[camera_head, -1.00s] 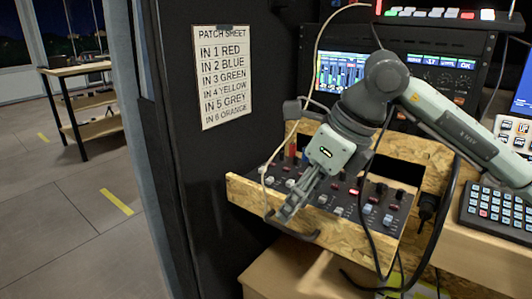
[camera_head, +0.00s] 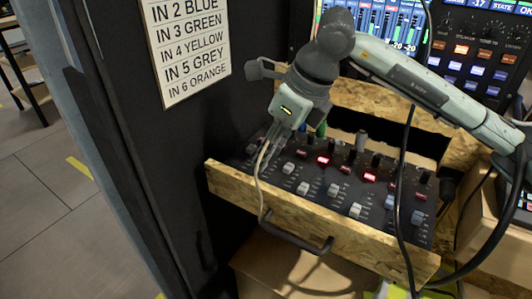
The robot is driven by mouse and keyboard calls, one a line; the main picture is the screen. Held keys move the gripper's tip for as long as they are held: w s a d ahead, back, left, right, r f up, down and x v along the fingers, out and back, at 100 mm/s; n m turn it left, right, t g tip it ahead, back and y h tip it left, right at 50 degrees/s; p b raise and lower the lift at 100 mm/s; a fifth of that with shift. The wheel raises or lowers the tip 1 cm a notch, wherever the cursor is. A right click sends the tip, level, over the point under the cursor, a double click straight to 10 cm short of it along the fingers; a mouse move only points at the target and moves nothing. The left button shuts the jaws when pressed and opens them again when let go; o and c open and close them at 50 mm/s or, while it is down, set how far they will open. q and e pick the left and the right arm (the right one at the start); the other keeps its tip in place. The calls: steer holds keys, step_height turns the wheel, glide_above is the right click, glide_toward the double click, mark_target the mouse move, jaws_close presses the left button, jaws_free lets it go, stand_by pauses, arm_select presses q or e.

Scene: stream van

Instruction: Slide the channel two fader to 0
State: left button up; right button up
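The mixer panel (camera_head: 322,206) lies in a chipboard drawer in the head view, with several pale fader caps in a staggered row. One pale cap (camera_head: 288,168) shows just right of my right gripper, and another (camera_head: 303,188) is farther right. I cannot read which cap is channel two. My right gripper (camera_head: 266,158) points down over the left end of the panel, its fingers close to the surface. Whether they touch a fader is hidden by the fingers and a cable. The finger gap is too small to tell. My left gripper is not in view.
A pale cable (camera_head: 260,190) hangs in front of the panel's left end. The drawer (camera_head: 310,230) has a dark handle (camera_head: 297,241) in front. A dark cable (camera_head: 402,190) crosses the panel's right side. A patch sheet (camera_head: 188,45) hangs on the dark wall at left.

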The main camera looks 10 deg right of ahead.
steer(key=shift+x, duration=1.1)
jaws_close()
steer(key=shift+w, duration=0.15)
